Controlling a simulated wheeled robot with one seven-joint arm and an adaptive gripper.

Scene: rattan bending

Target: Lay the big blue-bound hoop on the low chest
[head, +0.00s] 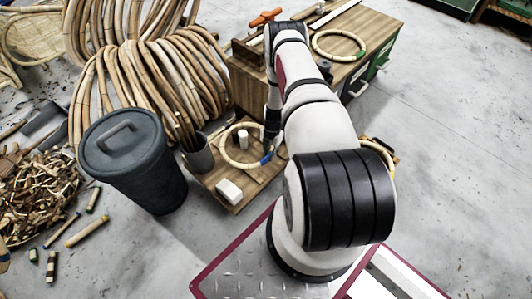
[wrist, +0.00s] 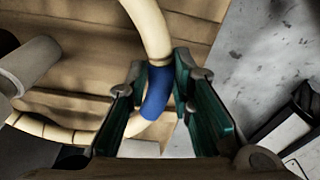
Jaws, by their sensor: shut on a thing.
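The blue-bound hoop (head: 266,158) is a pale cane ring at the low wooden top (head: 232,200) left of my arm. In the wrist view its blue binding (wrist: 157,94) sits between the two green-padded fingers of my gripper (wrist: 160,82), which is shut on it. The hoop appears close over the wooden surface; I cannot tell whether it touches. A short white cylinder (head: 243,138) shows inside the ring in the head view. Which piece is the low chest is unclear: a wood-topped green cabinet (head: 380,35) stands farther back, bearing a green-bound hoop (head: 339,45).
A white block (head: 229,191) lies on the low wooden top, with a dark pot (head: 198,153) at its left. A lidded grey bin (head: 135,160) and bundled cane coils (head: 135,75) stand left. Another pale ring (head: 380,150) shows partly behind my arm. The right floor is mostly clear.

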